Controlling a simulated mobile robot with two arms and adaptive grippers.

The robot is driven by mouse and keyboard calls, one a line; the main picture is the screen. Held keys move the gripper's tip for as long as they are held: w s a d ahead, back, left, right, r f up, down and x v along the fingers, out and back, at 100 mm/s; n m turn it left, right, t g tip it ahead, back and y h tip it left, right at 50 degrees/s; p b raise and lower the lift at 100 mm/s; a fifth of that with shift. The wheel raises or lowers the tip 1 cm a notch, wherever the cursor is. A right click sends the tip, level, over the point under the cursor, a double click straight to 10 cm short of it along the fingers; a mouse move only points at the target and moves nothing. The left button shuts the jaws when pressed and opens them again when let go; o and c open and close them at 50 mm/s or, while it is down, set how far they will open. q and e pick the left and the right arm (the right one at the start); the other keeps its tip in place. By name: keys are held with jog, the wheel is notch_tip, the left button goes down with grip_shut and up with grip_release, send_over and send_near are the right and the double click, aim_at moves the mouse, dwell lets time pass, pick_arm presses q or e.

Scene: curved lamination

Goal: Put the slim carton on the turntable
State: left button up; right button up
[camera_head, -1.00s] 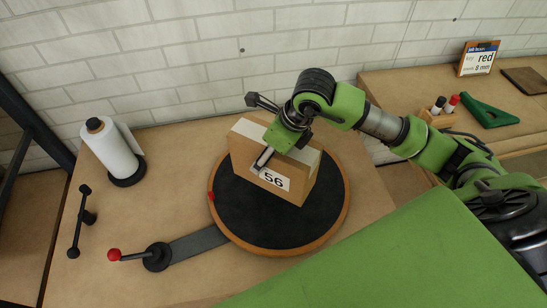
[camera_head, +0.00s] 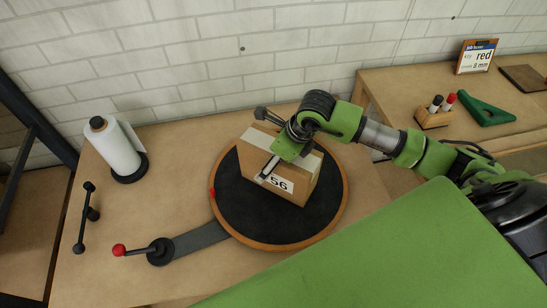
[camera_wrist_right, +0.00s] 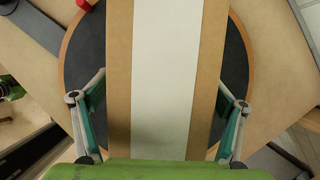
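The slim carton (camera_head: 309,178) is brown with a pale tape strip on top and a "56" label on its front. It stands upright over the black disc of the round turntable (camera_head: 255,222), which has a wooden rim. I cannot tell whether its base touches the disc. My right gripper (camera_head: 279,158) comes from above, with a finger across the carton's front face.
A wrap roll (camera_head: 115,152) on a black base and a black bar handle (camera_head: 87,215) stand at left. A red-knobbed lever (camera_head: 119,250) adjoins the turntable's arm. The right bench holds a marker holder (camera_head: 434,117), a green triangular tool (camera_head: 487,108) and a sign (camera_head: 475,58).

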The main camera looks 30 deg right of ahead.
jog(key=b+v, duration=0.2)
jog(key=v, duration=0.8)
jog(key=shift+s+d+r+b, duration=0.1)
jog(key=shift+d+r+b, duration=0.05)
jog(key=shift+r+b, duration=0.15)
jog(key=shift+s+d+r, duration=0.1)
jog(key=shift+s+r, duration=0.2)
jog(key=shift+r, duration=0.35)
jog(key=shift+s+f, duration=0.1)
